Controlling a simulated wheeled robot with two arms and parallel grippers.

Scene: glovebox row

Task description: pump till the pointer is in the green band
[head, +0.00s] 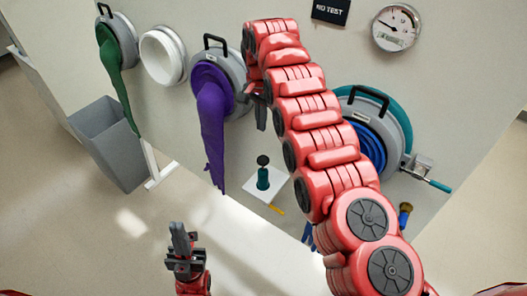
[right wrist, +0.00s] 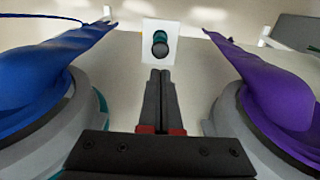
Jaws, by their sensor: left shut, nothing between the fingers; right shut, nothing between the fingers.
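The round gauge (head: 396,27) hangs on the wall at the top right of the head view. Its dark pointer leans to the upper left; the coloured bands are too small to make out. A small pump with a teal body and black knob (head: 263,175) stands on a white plate (head: 252,190). The right wrist view shows the black knob (right wrist: 160,50) just beyond the fingertips. My right gripper (head: 261,118) is shut and empty, apart from the knob; its fingers also show in the right wrist view (right wrist: 160,75). My left gripper (head: 178,230) is shut and empty at lower left.
A purple glove (head: 212,110) and a blue glove port (head: 368,140) flank the pump; my right arm partly covers the blue one. A green glove (head: 112,65), a white ring port (head: 162,55) and a grey bin (head: 108,140) are at left. A teal-handled clamp (head: 428,180) sticks out right.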

